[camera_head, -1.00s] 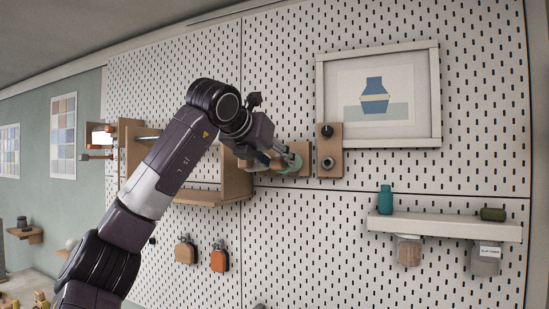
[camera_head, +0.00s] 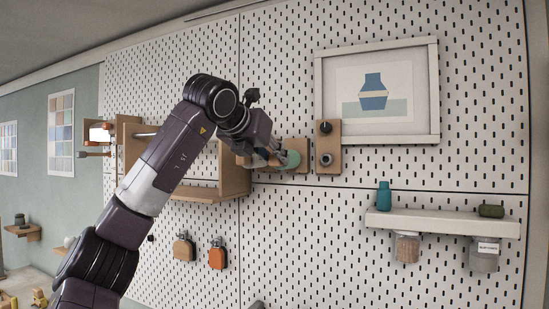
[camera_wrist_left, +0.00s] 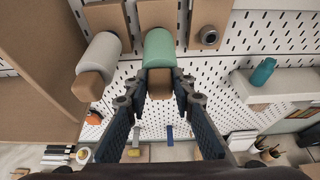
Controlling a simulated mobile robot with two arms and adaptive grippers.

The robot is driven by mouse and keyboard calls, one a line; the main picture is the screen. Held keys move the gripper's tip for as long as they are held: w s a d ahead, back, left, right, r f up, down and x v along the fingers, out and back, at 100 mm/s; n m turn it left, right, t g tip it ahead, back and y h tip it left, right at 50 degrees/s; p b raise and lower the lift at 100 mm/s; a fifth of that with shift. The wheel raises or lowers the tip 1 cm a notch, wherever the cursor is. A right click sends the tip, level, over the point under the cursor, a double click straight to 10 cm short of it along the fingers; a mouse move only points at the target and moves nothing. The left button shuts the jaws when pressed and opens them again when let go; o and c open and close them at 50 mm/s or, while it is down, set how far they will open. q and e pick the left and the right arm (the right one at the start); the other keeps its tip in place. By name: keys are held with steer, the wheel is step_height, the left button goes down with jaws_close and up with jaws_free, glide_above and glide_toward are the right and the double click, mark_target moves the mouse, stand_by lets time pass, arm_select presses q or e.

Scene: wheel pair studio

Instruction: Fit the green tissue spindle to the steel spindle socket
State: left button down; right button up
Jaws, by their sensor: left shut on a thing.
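The green tissue spindle (camera_wrist_left: 159,47) is a pale green roll with a brown block-like end. It points out from a wooden wall board, and its far end is hidden, so I cannot tell whether it touches the board. My left gripper (camera_wrist_left: 160,78) is shut on its brown end. In the head view the green spindle (camera_head: 293,160) shows just beyond my left gripper (camera_head: 279,155). The steel spindle socket (camera_head: 326,160) is a grey ring on a wooden plate to the right. It shows empty in the left wrist view (camera_wrist_left: 208,36). My right gripper is not in view.
A grey roll (camera_wrist_left: 100,56) with a brown end sits left of the green one. A black knob (camera_head: 325,127) is above the socket. A framed picture (camera_head: 434,95) hangs at upper right, and a white shelf (camera_head: 445,223) with bottles is below it. The pegboard below the socket is clear.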

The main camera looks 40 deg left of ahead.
arm_select(q)
steer(key=shift+s+f, duration=0.1)
steer(key=shift+s+d+b, duration=0.3)
steer(key=shift+s+b, duration=0.2)
steer(key=shift+s, duration=0.45)
steer(key=shift+s+d, duration=0.15)
steer(key=shift+s, duration=0.3)
steer(key=shift+s+d+b, duration=0.2)
steer(key=shift+s+b, duration=0.3)
steer(key=shift+s+d, duration=0.15)
steer(key=shift+s, duration=0.3)
steer(key=shift+w, duration=0.1)
